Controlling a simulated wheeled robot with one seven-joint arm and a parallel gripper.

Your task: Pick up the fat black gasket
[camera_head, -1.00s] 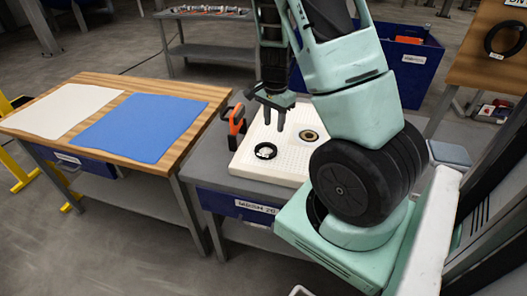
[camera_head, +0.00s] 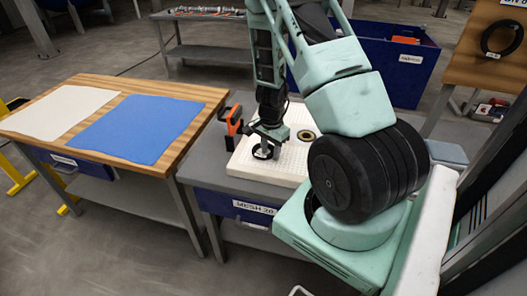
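A black ring gasket (camera_head: 264,153) lies on the white plate (camera_head: 243,160) on the grey bench. My gripper (camera_head: 265,149) is lowered right over this gasket, its fingers at the ring. The fingers cover part of the ring, and I cannot tell whether they grip it or only stand around it. The ring's thickness is hard to judge at this size. Another, larger black ring (camera_head: 502,38) hangs on the wooden board at the upper right.
An orange and black clamp (camera_head: 233,124) stands at the plate's left edge. The wooden table (camera_head: 205,98) on the left bears a white cloth (camera_head: 62,108) and a blue cloth (camera_head: 137,126). A blue bin (camera_head: 408,80) stands behind.

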